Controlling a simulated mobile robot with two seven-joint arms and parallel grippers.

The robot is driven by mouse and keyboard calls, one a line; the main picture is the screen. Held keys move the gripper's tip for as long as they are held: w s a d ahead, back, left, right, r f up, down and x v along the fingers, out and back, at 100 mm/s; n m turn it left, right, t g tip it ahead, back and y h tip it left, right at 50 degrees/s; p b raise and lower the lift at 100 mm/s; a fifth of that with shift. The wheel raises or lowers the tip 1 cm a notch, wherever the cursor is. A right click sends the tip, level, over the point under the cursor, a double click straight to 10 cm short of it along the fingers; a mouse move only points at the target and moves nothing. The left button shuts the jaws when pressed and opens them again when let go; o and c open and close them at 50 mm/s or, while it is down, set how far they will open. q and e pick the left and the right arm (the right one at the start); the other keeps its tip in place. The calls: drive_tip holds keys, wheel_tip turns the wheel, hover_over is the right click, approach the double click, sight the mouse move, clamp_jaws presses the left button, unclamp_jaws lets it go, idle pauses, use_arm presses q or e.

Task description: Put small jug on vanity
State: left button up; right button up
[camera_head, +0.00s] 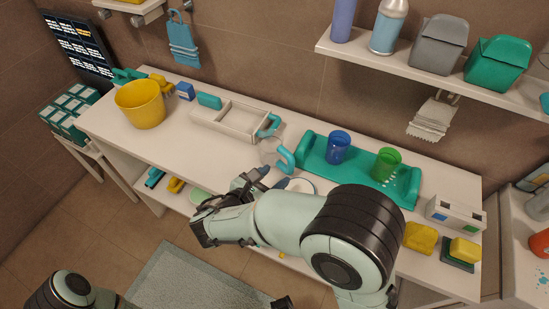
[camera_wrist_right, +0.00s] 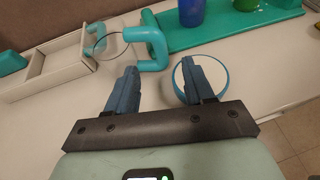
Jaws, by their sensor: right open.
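A small clear jug (camera_head: 270,151) with a thick teal handle stands on the long white table, beside the pale tray. In the right wrist view its teal handle (camera_wrist_right: 157,45) is just beyond my fingertips, and its clear body (camera_wrist_right: 108,46) is to the left of the handle. My right gripper (camera_head: 268,180) is open over the table's front part, on the near side of the jug. In the right wrist view the two fingers (camera_wrist_right: 157,84) are apart with nothing between them. A white basin unit (camera_head: 516,232), possibly the vanity, is at the right edge. My left gripper does not show.
A white, blue-rimmed round dish (camera_head: 303,186) lies close to my right gripper. A teal rack (camera_head: 322,170) with a blue cup (camera_head: 338,147) and a green cup (camera_head: 386,164) stands right of the jug. The pale tray (camera_head: 222,131) is left. A wall shelf (camera_head: 400,66) hangs above.

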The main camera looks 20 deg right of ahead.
sight(294, 162)
drive_tip(key=b+x, duration=0.1)
drive_tip(key=x, duration=1)
drive_tip(key=shift+d+f, duration=0.1)
drive_tip(key=shift+f, duration=0.05)
clamp_jaws()
